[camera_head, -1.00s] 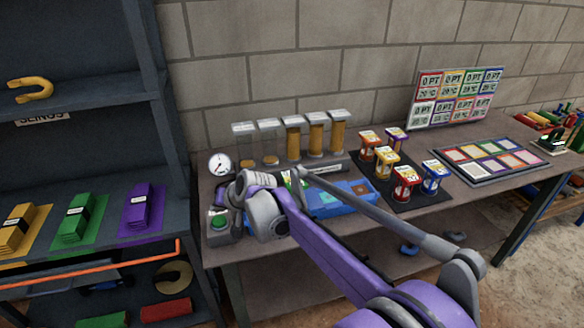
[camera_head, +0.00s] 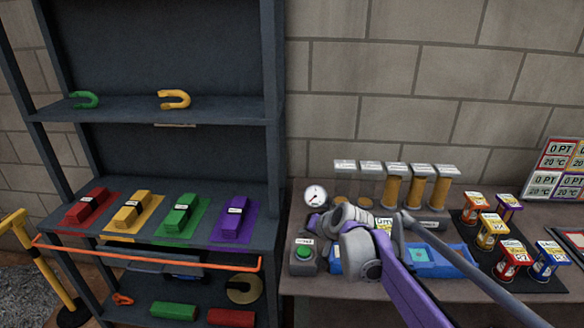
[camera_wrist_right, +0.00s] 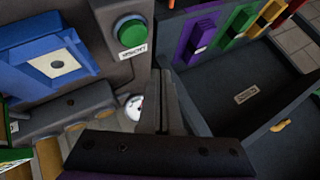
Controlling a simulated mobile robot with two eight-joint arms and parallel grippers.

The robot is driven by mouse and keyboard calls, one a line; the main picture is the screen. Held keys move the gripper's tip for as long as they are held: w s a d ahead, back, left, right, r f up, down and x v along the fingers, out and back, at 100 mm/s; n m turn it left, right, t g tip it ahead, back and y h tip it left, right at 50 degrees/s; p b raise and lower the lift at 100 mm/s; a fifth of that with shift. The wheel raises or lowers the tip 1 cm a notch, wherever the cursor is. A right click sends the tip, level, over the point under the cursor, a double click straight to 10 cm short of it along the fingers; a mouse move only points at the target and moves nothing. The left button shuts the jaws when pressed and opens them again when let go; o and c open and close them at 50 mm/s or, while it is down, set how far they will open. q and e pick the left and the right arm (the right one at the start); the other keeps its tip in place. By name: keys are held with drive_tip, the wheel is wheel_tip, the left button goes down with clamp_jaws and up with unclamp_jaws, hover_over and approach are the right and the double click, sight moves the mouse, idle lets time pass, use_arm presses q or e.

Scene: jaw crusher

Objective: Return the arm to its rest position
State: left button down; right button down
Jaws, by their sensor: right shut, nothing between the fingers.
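My right arm (camera_head: 405,290), purple and grey, reaches in from the lower right in the head view over the workbench (camera_head: 345,282). Its bent wrist is in front of the blue unit (camera_head: 435,262) and close to the green button box (camera_head: 304,254). In the right wrist view my right gripper (camera_wrist_right: 170,85) has its two dark fingers together, with nothing between them. The green button (camera_wrist_right: 131,31) shows just left of the fingertips there. In the head view the fingertips are hard to make out. My left gripper is not in view.
A gauge (camera_head: 314,195), several filled tubes (camera_head: 418,190) and coloured jars (camera_head: 490,230) stand on the bench. The wall is behind.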

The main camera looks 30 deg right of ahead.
drive_tip(key=s+a+f+n+g+p, duration=0.2)
drive_tip(key=s+a+n, duration=0.2)
drive_tip(key=s+a, duration=0.8)
drive_tip(key=s+a+f+n+g, duration=0.1)
drive_tip(key=s+f+n, duration=0.1)
drive_tip(key=s, duration=0.6)
drive_tip(key=s+a+f+n+p, duration=0.1)
drive_tip(key=s+f+n, duration=0.1)
drive_tip(key=s, duration=0.5)
drive_tip(key=shift+s+a+f+g+h, duration=0.3)
drive_tip(key=shift+s+a+f+g, duration=0.1)
drive_tip(key=shift+f, duration=0.4)
drive_tip(key=shift+d, duration=0.1)
